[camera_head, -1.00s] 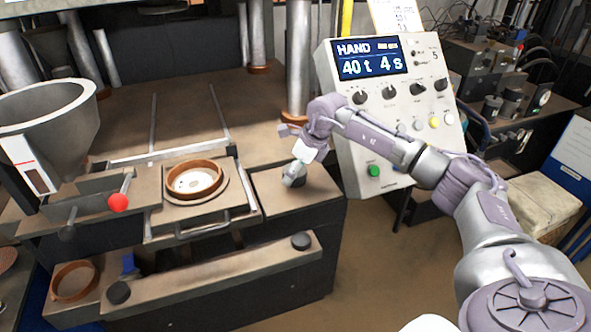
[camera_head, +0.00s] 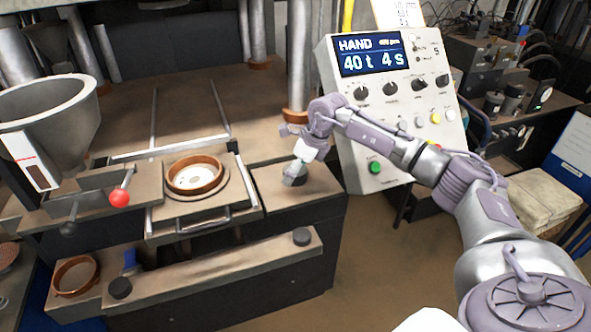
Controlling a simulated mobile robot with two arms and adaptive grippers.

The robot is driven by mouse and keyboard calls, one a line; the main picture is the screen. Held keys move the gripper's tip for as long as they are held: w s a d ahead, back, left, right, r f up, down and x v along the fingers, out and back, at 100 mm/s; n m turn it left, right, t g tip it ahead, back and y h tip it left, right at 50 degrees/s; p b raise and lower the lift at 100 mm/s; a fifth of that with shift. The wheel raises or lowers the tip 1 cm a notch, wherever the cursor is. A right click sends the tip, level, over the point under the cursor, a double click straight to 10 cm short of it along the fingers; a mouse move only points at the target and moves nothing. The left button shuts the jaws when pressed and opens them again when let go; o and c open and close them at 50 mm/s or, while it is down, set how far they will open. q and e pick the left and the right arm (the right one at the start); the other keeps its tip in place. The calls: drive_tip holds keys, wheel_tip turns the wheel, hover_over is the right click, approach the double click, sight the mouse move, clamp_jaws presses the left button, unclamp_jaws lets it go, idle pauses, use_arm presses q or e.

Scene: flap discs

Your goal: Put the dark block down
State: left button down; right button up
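My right arm comes in from the right and its gripper (camera_head: 292,178) points down over the brown-topped ledge to the right of the ring mould. A small dark grey block (camera_head: 300,177) is at the fingertips, low on the ledge or just above it. The fingers partly cover it. The view is too small to tell whether they are closed on it or whether it touches the ledge. My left gripper is not in view.
The ring mould (camera_head: 193,178) sits on a plate left of the gripper. A control panel (camera_head: 392,110) stands close behind my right forearm. A steel column (camera_head: 298,60) rises behind the gripper. A hopper (camera_head: 45,115) and red-knobbed lever (camera_head: 120,197) are at left.

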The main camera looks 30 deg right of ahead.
drive_tip(key=shift+s+d+r, duration=0.1)
drive_tip(key=shift+r, duration=0.35)
drive_tip(key=b+v, duration=0.3)
drive_tip(key=v, duration=0.8)
drive_tip(key=shift+r, duration=0.1)
